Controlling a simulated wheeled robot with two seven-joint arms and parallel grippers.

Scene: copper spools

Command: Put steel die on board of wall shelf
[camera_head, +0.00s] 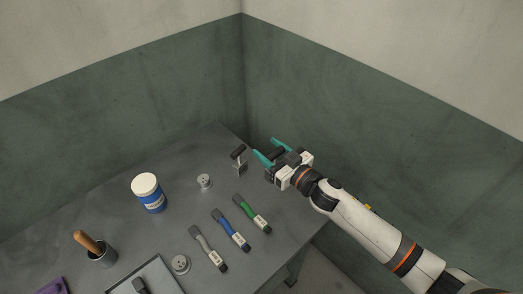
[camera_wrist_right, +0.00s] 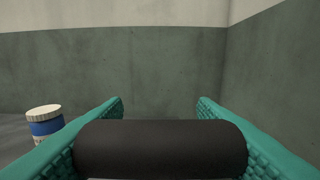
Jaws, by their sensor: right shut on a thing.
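My right gripper (camera_head: 270,149) is at the far right end of the table, its teal fingers pointing to the upper left. It is shut on a dark cylindrical grip (camera_wrist_right: 160,149), which lies crosswise between the fingers in the right wrist view. This may be the steel die; its lower part is mostly hidden. A similar piece (camera_head: 240,168), a small grey block with a dark crosswise top, stands on the table just left of the gripper. The wall shelf is not in view. My left gripper is not in view.
Green-and-grey walls (camera_head: 330,100) meet behind.

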